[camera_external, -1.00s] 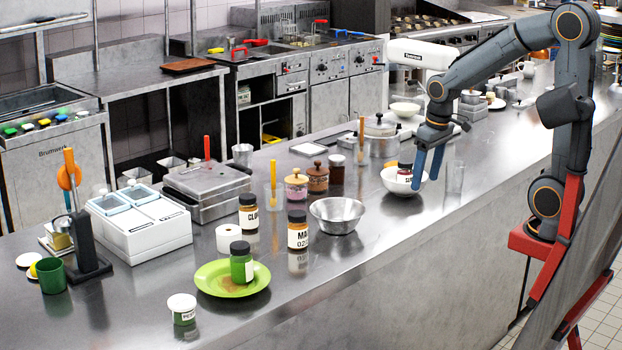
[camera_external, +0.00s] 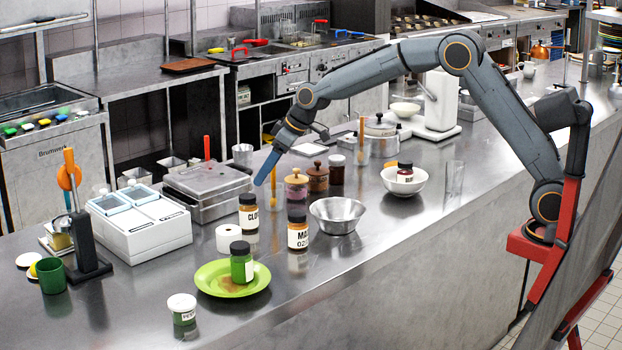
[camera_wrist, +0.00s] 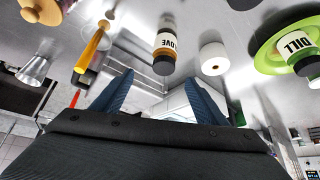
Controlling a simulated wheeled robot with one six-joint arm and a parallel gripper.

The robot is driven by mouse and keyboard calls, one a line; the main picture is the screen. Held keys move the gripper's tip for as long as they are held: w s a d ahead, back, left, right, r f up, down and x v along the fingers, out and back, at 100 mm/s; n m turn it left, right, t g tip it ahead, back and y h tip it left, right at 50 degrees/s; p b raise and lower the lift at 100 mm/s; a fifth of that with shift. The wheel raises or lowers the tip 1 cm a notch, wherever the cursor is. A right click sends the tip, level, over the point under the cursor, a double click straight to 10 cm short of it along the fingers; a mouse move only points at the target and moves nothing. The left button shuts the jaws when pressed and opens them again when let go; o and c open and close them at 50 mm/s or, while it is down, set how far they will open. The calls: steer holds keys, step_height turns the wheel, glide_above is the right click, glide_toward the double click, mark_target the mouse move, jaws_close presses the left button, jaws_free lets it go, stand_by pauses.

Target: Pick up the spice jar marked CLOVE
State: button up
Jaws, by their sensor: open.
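The spice jar marked CLOVE (camera_external: 249,213) stands upright on the steel counter, with a dark lid and a white label starting "CLO" in the external view. In the wrist view the CLOVE jar (camera_wrist: 166,44) appears upside down, beyond and between the finger tips. My gripper (camera_external: 265,182) is above and slightly right of the jar, fingers pointing down and left, not touching it. In the wrist view my gripper (camera_wrist: 160,88) shows two blue fingers spread wide with nothing between them.
A jar marked MA (camera_external: 298,232) and a steel bowl (camera_external: 350,211) stand to the right. A white roll (camera_external: 228,238) stands close left. A green plate (camera_external: 211,281) holds a green jar (camera_external: 241,265), marked DILL in the wrist view. A yellow-handled tool (camera_external: 271,190) stands behind.

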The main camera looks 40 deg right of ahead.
mark_target(248, 209)
steer(key=x, duration=0.2)
steer(key=s+x, duration=0.1)
steer(key=x, duration=0.3)
steer(key=shift+s+a+f, duration=0.1)
steer(key=shift+s+f, duration=0.05)
steer(key=shift+f, duration=0.15)
steer(key=shift+s+p+x, duration=0.2)
steer(key=shift+p+x, duration=1.4)
steer(key=shift+x, duration=2.15)
steer(key=shift+c, duration=0.3)
